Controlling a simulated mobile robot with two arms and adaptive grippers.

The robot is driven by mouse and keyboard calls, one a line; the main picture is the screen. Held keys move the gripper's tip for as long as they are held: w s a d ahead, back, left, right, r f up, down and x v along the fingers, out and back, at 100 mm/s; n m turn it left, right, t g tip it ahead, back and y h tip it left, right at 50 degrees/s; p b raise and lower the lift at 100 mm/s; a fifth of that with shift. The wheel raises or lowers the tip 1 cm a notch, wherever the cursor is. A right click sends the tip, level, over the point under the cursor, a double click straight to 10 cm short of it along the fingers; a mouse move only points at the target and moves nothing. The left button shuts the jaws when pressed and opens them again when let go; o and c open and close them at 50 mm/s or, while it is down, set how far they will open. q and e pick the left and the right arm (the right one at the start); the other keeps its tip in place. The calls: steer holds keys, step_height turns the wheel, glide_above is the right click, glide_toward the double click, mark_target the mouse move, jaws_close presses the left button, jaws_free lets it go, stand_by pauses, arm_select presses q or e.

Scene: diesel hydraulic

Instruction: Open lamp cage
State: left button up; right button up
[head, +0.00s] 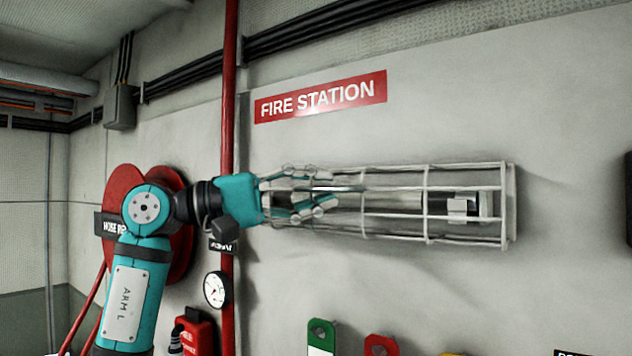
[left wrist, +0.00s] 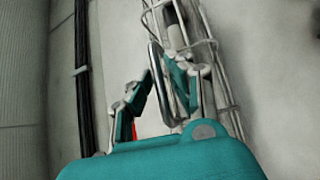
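The lamp cage (head: 427,205) is a long pale wire frame on the wall below the fire station sign. It stands over a tube lamp (head: 390,200) with a pale end fitting on the right, and looks closed. My left gripper (head: 327,189) is at the cage's left end, its fingers apart and overlapping the wires. In the left wrist view, the fingers (left wrist: 160,76) stand on either side of a grey metal loop (left wrist: 160,85), with cage wires (left wrist: 212,60) behind. I cannot tell whether the fingers touch the cage. My right gripper is not in view.
A red vertical pipe (head: 229,90) runs behind my left wrist. A red hose reel (head: 180,250) is behind my left arm, with a gauge (head: 216,289) below. Coloured tags (head: 321,335) show at the bottom.

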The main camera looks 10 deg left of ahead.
arm_select(q)
jaws_close()
stand_by(0.3)
